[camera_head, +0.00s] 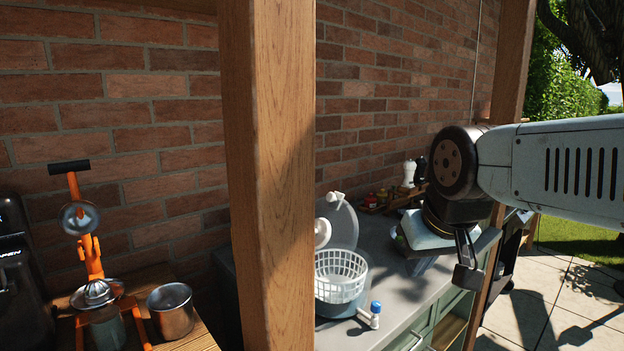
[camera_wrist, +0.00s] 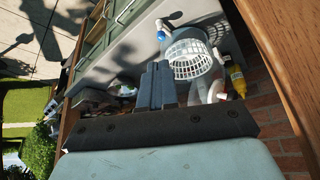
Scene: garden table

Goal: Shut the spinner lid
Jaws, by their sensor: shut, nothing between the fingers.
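The salad spinner stands on the grey counter, with a white slotted basket (camera_head: 341,272) inside its bowl (camera_head: 340,305). Its round grey lid (camera_head: 341,222) is tilted up, open, at the back of the bowl, with white fittings on it. A wooden post hides the spinner's left edge. The basket also shows in the wrist view (camera_wrist: 189,54), with part of the pale lid (camera_wrist: 216,90) beside it. My gripper (camera_head: 467,275) is shut and empty, in the air to the right of the spinner and apart from it. Its fingers (camera_wrist: 156,84) are together in the wrist view.
The wooden post (camera_head: 270,180) stands left of the spinner. A small white piece with a blue top (camera_head: 374,314) is at the bowl's front right. Small jars (camera_head: 376,197) and two mills stand behind. A yellow bottle (camera_wrist: 237,80) is near the lid. An orange juicer (camera_head: 88,250) is left.

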